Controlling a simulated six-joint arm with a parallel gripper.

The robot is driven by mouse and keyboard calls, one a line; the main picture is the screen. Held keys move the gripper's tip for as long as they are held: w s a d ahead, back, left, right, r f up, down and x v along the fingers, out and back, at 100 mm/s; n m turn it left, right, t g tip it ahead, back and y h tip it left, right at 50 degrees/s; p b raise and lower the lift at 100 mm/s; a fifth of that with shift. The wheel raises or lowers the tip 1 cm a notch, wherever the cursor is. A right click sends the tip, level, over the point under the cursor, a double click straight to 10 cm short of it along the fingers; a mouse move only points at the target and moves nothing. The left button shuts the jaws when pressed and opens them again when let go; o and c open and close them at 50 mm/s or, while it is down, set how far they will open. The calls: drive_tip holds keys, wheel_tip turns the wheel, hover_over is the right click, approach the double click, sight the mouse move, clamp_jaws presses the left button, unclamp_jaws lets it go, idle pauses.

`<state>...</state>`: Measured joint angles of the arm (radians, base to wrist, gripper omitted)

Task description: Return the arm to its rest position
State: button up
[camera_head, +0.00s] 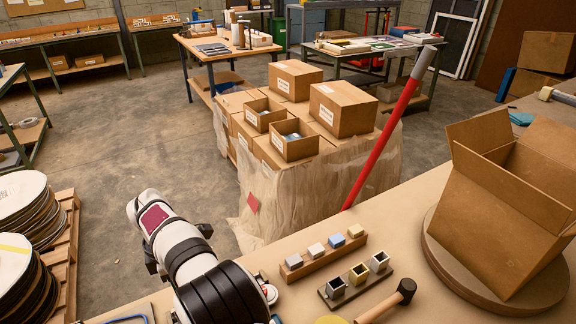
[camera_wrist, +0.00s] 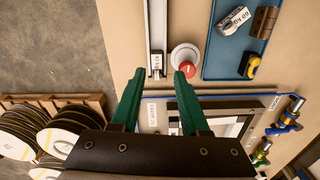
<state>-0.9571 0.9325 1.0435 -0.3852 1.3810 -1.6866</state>
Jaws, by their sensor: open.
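My gripper (camera_wrist: 160,75) shows in the wrist view with two green fingers spread apart and nothing between them. The fingertips hang over the tan bench, with a red button (camera_wrist: 187,70) on a pale round base just beyond the right fingertip. I cannot tell the height of the fingers above the bench. In the head view my white arm with black bands reaches from the bottom edge towards the upper left. My gripper itself cannot be made out there.
A metal rail (camera_wrist: 157,30), a blue tray (camera_wrist: 228,62) with small items, and a framed fixture with blue clamps (camera_wrist: 288,117) lie near my gripper. A block of samples (camera_head: 323,256), a cup rack (camera_head: 357,289), a mallet (camera_head: 405,289) and an open carton (camera_head: 507,205) occupy the bench right of my arm.

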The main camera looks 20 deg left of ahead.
drive_tip(key=w+d+r+m, duration=0.1)
drive_tip(key=d+r+m, duration=0.55)
drive_tip(key=d, duration=0.45)
drive_tip(key=w+d+r+m, duration=0.1)
drive_tip(key=d+r+m, duration=0.55)
drive_tip(key=d, duration=0.45)
drive_tip(key=s+d+r+m+y, duration=0.1)
drive_tip(key=s+d+r+m, duration=0.1)
drive_tip(key=s+d+m, duration=0.95)
drive_tip(key=s+d+f+m, duration=0.4)
drive_tip(key=s+d+m, duration=0.2)
drive_tip(key=s+m, duration=0.1)
drive_tip(key=shift+s+d+y, duration=0.15)
drive_tip(key=shift+s+y, duration=0.25)
drive_tip(key=shift+s, duration=0.1)
drive_tip(key=shift+o, duration=0.3)
